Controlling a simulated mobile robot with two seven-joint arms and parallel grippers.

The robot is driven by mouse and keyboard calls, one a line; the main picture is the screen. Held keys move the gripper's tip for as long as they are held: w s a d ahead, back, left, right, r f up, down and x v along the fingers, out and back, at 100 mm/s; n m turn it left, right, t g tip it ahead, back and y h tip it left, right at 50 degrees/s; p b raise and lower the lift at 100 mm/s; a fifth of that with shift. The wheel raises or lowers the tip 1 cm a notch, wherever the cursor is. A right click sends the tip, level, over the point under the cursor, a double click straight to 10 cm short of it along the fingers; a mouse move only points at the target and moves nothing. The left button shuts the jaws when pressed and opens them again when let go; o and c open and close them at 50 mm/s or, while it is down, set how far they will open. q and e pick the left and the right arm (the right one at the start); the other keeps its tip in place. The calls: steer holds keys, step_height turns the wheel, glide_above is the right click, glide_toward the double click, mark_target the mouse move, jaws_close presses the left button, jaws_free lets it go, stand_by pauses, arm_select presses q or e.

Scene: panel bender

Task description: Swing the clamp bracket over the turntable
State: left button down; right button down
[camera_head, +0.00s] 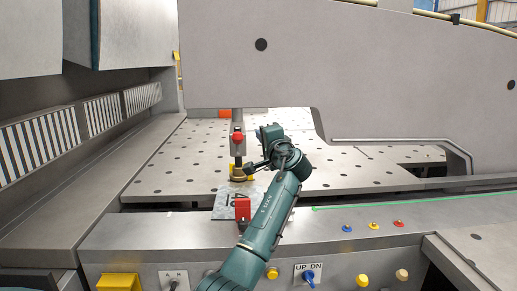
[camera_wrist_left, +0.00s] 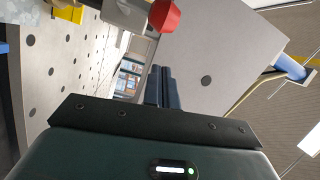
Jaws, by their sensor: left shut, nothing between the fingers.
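The clamp bracket (camera_head: 238,150) is a grey upright post with a red knob (camera_head: 237,138) on it, standing near the middle of the head view. It stands by a round, brownish turntable piece (camera_head: 238,174) with a yellow block beside it. In the left wrist view, the red knob (camera_wrist_left: 165,15) and grey bracket (camera_wrist_left: 126,12) show at the top, beyond the fingers. My right gripper is out of view.
The big grey machine frame (camera_head: 380,90) overhangs the perforated table (camera_head: 180,160). A control panel with buttons and an UP/DN switch (camera_head: 308,275) faces me. The table's left side is clear.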

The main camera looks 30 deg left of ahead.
arm_select(q)
steer(key=s+d+b, duration=0.2)
steer(key=s, duration=0.7)
steer(key=shift+s+f, duration=0.25)
steer(key=shift+s, duration=0.05)
steer(key=d+f+m+t+h, duration=0.2)
steer(key=d+f+h, duration=0.15)
steer(key=f, duration=0.45)
steer(key=d+f+m+t+h, duration=0.1)
steer(key=d+f+h, duration=0.25)
steer(key=f, duration=0.55)
steer(key=s+d+f+h, duration=0.3)
steer(key=d+f, duration=0.1)
steer(key=f, duration=0.4)
steer(key=s+d+f+h, duration=0.2)
steer(key=s+d+f, duration=0.25)
steer(key=f, duration=0.25)
steer(key=s+d+f+n+g+h, duration=0.1)
steer(key=s+d+f+h, duration=0.1)
steer(key=s+d+f, duration=0.2)
steer(key=s+d+f+n+g+h, duration=0.1)
steer(key=s+d+f+n+h, duration=0.1)
steer(key=s, duration=0.7)
steer(key=s+d+f+n+g+h, duration=0.1)
steer(key=s+d+f+n+h, duration=0.1)
steer(key=s+d+f, duration=0.3)
steer(key=shift+s+d+f+h+p, duration=0.35)
steer(key=shift+s+f, duration=0.3)
steer(key=shift+s, duration=0.35)
steer(key=shift+a, duration=0.1)
